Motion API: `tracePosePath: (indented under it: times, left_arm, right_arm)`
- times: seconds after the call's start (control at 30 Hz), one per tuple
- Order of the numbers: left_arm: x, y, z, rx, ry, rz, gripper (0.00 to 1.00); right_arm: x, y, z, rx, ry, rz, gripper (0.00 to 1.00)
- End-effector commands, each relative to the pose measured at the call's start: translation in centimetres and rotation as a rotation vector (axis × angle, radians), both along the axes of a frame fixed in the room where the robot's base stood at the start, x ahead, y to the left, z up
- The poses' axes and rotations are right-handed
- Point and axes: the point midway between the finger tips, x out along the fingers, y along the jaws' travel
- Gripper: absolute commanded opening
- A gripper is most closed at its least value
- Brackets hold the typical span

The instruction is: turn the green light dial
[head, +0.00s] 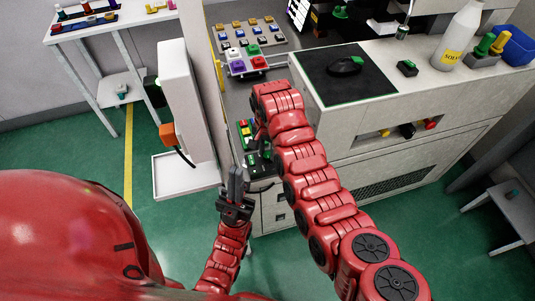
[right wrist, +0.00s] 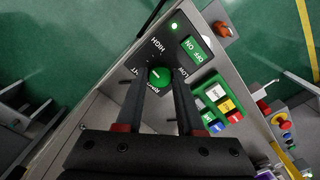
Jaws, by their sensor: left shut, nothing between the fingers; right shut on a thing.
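The green round dial (right wrist: 159,76) shows in the right wrist view, on a black panel (right wrist: 150,55) lettered HIGH and LOW, with a pale mark on its face. My right gripper (right wrist: 161,82) has one finger on each side of the dial and is shut on it. In the head view the dial cannot be made out, and my right arm partly covers that area. My left gripper (head: 235,182) is shut and empty, fingers pointing up, left of the console and apart from the panel.
A green ON/OFF switch (right wrist: 194,47) and a lit green lamp (right wrist: 174,26) share the panel. Coloured buttons (right wrist: 218,105) sit close beside it. A white post (head: 185,110) stands left of my left gripper. A computer mouse (head: 345,66) lies on a black mat.

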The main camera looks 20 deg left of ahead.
Motion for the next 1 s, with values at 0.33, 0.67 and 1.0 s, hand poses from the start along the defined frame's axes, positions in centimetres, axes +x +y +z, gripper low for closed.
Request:
tracePosePath:
  times: [0.33, 0.67, 1.0]
  left_arm:
    - [0.01, 0.0, -1.21, 0.0, 0.0, 0.0, 0.0]
    - [0.0, 0.0, -1.36, 0.0, 0.0, 0.0, 0.0]
    - [0.0, 0.0, -1.35, 0.0, 0.0, 0.0, 0.0]
  right_arm:
    - [-0.08, 0.01, -0.22, 0.0, 0.002, -0.168, 0.0]
    - [-0.11, 0.0, -0.13, -0.001, 0.003, -0.209, 0.0]
    - [-0.12, 0.01, -0.11, -0.001, 0.003, -0.209, 0.46]
